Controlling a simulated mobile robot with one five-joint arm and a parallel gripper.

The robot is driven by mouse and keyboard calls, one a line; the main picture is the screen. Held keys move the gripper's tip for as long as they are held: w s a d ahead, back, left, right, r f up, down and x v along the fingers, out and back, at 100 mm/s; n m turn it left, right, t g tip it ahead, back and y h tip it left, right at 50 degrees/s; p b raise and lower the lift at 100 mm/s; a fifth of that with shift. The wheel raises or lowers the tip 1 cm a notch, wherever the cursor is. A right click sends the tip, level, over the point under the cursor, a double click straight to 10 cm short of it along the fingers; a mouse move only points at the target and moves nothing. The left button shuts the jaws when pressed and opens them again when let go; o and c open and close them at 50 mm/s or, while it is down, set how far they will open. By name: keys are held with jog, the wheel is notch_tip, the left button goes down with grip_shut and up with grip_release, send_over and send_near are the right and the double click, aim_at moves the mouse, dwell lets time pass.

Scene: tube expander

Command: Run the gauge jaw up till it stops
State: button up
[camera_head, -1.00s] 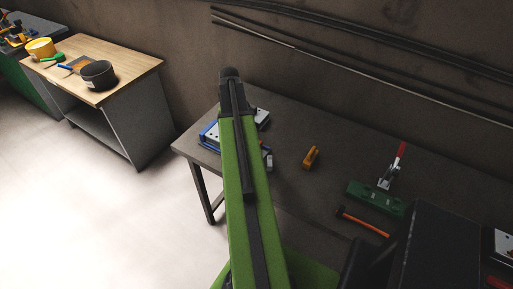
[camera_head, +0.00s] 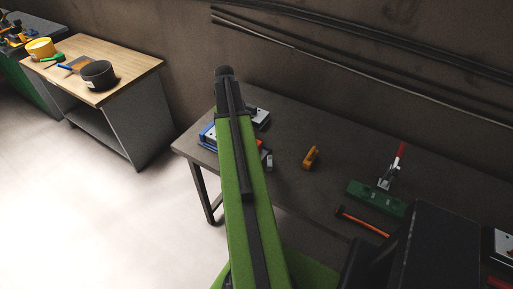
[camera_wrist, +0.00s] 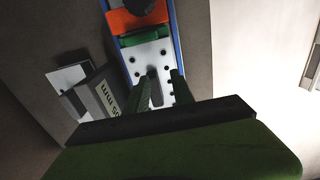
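In the wrist view a white plate with dark holes (camera_wrist: 148,62) has blue edges, an orange block (camera_wrist: 137,18) at its far end and a green crosspiece (camera_wrist: 146,38) below that. I cannot tell for certain which part is the gauge jaw. My gripper (camera_wrist: 164,84) has two green fingers over the plate, apart from each other. A small dark grey post (camera_wrist: 153,78) stands between them, close to the left finger; contact cannot be made out. In the head view my arm hides most of the device; its blue edge (camera_head: 207,136) shows.
A grey block marked in mm (camera_wrist: 102,92) lies left of the plate. On the dark table (camera_head: 300,135) are an orange piece (camera_head: 311,158), a green base with a red-handled clamp (camera_head: 376,197) and an orange-handled tool (camera_head: 363,222). A wooden-topped bench (camera_head: 125,70) stands at left.

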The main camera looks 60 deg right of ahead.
jog(key=o, duration=0.6)
jog(key=shift+c, duration=0.2)
jog(key=shift+r, duration=0.1)
notch_tip(320, 180, up, 7)
jog(key=p, duration=0.7)
